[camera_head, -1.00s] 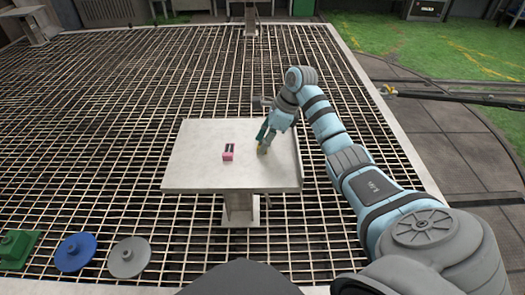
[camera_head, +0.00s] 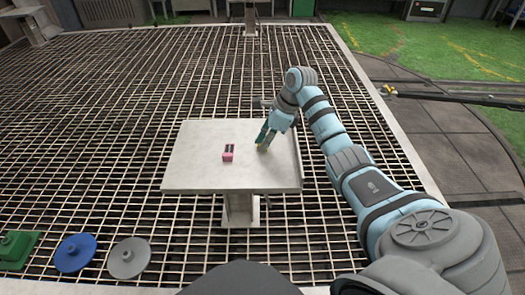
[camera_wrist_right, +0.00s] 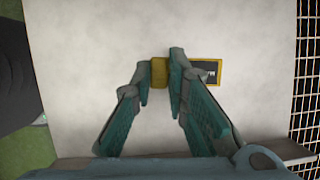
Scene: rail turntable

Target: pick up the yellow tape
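The yellow tape (camera_wrist_right: 160,72) is on the right part of the small pale table (camera_head: 195,170). In the right wrist view its yellow block fills the narrow gap between my fingertips, and a dark, yellow-edged part shows beyond the right finger. In the head view it is a small tan-yellow patch (camera_head: 263,148) under the fingers, mostly hidden. My right gripper (camera_head: 266,140) points down at it, with its fingers drawn in against both sides of the block; it shows large in the wrist view (camera_wrist_right: 160,76). Whether the tape is clear of the tabletop cannot be told. My left gripper is not in view.
A pink block with a dark top (camera_head: 228,153) lies left of my right gripper on the table. The rest of the tabletop is clear. Green (camera_head: 18,248), blue (camera_head: 75,252) and grey (camera_head: 129,257) pieces stand at lower left. Metal grating surrounds the table.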

